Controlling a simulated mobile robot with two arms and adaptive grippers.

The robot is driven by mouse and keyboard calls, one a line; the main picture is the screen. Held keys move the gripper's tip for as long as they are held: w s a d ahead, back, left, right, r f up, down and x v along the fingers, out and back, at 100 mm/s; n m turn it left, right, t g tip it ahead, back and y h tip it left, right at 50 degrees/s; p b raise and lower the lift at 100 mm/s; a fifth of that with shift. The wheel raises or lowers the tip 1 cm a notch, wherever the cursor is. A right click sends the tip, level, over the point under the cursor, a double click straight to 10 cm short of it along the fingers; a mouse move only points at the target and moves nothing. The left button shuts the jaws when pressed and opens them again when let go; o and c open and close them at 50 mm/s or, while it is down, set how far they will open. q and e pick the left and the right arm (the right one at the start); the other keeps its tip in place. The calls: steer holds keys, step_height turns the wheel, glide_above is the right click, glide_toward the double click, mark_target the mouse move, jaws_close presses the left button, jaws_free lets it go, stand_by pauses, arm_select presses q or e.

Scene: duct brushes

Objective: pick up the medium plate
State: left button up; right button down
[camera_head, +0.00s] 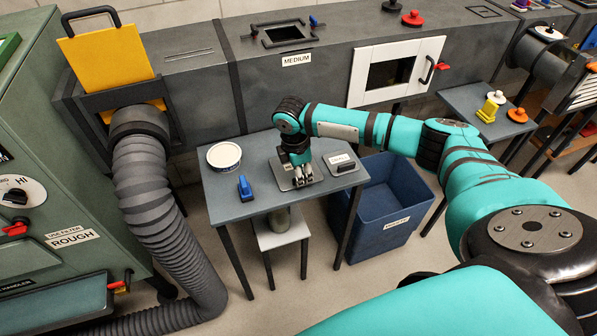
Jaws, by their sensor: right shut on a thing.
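The medium plate, which looks like the flat grey plate (313,179), is at the small grey table's (230,203) right part. My right gripper (303,178) points down onto it and is shut on it, probably by a handle that the fingers hide. I cannot tell whether the plate touches the table top. The label MEDIUM (296,59) is on the grey duct behind, below a square opening (288,34). My left gripper is not in view.
A blue bin (388,215) stands right of the table. A ribbed hose (152,205) is at left.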

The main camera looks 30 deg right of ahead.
steer(key=shift+r, duration=0.1)
step_height(320, 180, up, 4)
steer(key=shift+f, duration=0.25)
steer(key=s+a+r+p, duration=0.2)
steer(key=s+p, duration=0.1)
steer(key=s, duration=0.4)
steer(key=s+a+r+p, duration=0.2)
steer(key=s+r, duration=0.1)
steer(key=s, duration=0.5)
steer(key=shift+s+r+p, duration=0.15)
steer(key=shift+s+p, duration=0.1)
steer(key=shift+p, duration=0.15)
